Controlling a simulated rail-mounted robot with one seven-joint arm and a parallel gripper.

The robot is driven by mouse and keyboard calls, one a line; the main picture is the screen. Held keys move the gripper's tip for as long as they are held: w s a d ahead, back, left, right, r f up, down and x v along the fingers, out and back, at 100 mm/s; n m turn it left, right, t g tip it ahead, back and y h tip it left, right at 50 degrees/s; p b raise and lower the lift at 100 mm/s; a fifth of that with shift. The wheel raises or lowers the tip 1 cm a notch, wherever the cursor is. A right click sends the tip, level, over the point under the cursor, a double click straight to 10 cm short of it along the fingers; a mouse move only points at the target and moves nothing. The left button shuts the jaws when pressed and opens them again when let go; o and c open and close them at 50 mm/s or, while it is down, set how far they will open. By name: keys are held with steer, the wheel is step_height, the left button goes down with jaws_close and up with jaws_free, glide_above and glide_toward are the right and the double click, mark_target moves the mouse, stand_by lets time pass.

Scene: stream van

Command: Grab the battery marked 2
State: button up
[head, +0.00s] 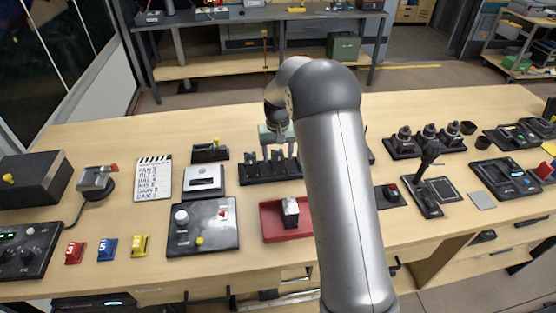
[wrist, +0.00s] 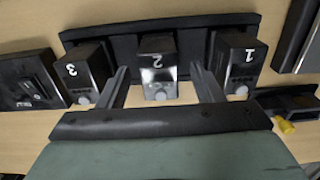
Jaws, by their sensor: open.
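In the wrist view the battery marked 2 (wrist: 158,68) stands in the middle of a black rack (wrist: 198,25). The battery marked 3 (wrist: 87,72) is to its left and the battery marked 1 (wrist: 237,63) to its right. My gripper (wrist: 160,75) is open, with one finger on each side of battery 2. I cannot tell whether the fingers touch it. In the head view my gripper (head: 278,153) is over the black rack (head: 257,172), and my arm hides part of the rack and batteries.
A red tray (head: 270,222) with a block in it sits in front of the rack. A black panel with knobs (head: 205,240) and a grey-white device (head: 204,181) stand to the left. Lens-like items (head: 428,135) stand to the right. Bare tabletop lies behind the rack.

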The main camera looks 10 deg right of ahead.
steer(key=shift+f, duration=1.05)
steer(key=c, duration=1.3)
steer(key=shift+o, duration=0.2)
steer(key=shift+r, duration=0.1)
